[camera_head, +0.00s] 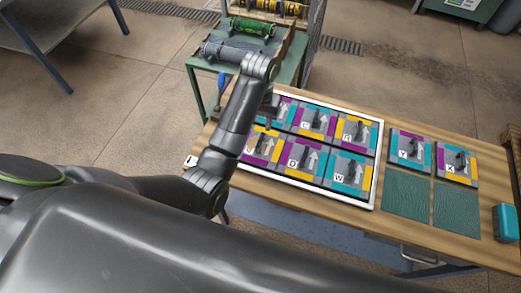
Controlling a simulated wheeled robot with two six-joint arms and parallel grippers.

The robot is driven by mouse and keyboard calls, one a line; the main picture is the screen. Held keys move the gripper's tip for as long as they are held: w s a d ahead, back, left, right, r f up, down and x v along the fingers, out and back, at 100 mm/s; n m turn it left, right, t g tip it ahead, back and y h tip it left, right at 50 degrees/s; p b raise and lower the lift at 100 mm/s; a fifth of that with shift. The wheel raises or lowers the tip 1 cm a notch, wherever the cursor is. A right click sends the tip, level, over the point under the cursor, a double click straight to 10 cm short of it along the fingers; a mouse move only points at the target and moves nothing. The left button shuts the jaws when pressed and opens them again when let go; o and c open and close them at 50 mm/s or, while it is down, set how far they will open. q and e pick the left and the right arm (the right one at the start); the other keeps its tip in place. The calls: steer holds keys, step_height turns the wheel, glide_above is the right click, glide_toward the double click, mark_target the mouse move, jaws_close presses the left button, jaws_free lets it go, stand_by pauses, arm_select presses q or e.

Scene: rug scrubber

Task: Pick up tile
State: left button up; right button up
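Several square tiles with purple, teal and yellow borders, grey arrows and letters lie in a white-framed board (375,185) on the wooden table. Among them are tile D (299,158), tile W (347,172), tile C (313,120) and tile R (355,132). Tile Y (410,150) and tile X (456,164) lie to the right, outside the frame. My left gripper (269,108) is over the board's left end and hides part of the tiles there. Its fingers are too small and dark to tell open from shut. My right gripper is not in view.
Two green textured squares (406,198) lie below tiles Y and X. A teal block (507,226) sits at the table's right end. A green cart (205,66) with green and grey cylinders (235,50) stands behind the table's left end. The table's right half has bare strips.

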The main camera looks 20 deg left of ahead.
mark_target(260, 141)
arm_select(q)
steer(key=shift+d+f+b, duration=0.2)
steer(key=shift+f+b, duration=4.45)
steer(key=shift+f, duration=0.5)
steer(key=shift+s, duration=0.1)
steer(key=shift+r, duration=0.1)
jaws_close()
